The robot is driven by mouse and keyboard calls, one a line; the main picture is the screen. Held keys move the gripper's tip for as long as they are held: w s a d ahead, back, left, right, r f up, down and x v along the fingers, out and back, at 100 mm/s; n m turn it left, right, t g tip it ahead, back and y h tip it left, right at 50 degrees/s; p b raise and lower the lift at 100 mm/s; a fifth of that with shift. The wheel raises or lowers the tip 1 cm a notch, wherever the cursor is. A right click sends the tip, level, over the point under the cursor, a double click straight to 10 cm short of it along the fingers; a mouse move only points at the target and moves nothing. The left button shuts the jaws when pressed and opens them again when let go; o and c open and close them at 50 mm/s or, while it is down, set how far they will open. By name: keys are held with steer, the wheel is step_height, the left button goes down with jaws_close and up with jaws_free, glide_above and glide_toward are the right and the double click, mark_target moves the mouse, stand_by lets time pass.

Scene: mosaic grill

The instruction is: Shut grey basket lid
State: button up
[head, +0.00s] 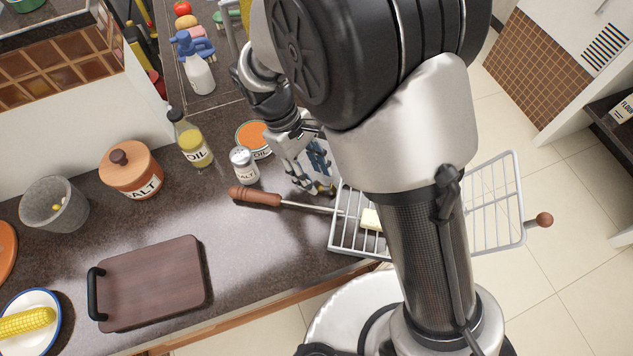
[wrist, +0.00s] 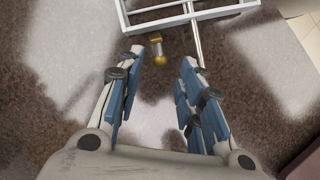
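The grey wire basket (head: 345,240) lies at the counter's front edge, with a pale yellow block (head: 371,219) in it and a long rod with a wooden handle (head: 255,196) to the left. Its lid (head: 497,195) is swung open to the right, past the counter edge, with a wooden knob (head: 544,219) at its far end. My arm hides the middle, including the hinge side. My gripper (head: 322,188) is low over the counter near the basket's back left corner. In the wrist view it is open and empty, with the basket frame (wrist: 190,17) and a brass-tipped piece (wrist: 158,55) ahead.
A salt shaker (head: 244,165), an orange-topped can (head: 253,137) and an oil bottle (head: 190,140) stand left of my gripper. A salt pot (head: 131,169) and a cutting board (head: 152,283) are farther left. Open floor (head: 545,265) lies to the right.

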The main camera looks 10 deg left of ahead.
mark_target(319, 186)
steer(key=shift+b+x, duration=0.35)
steer(key=shift+x, duration=1.15)
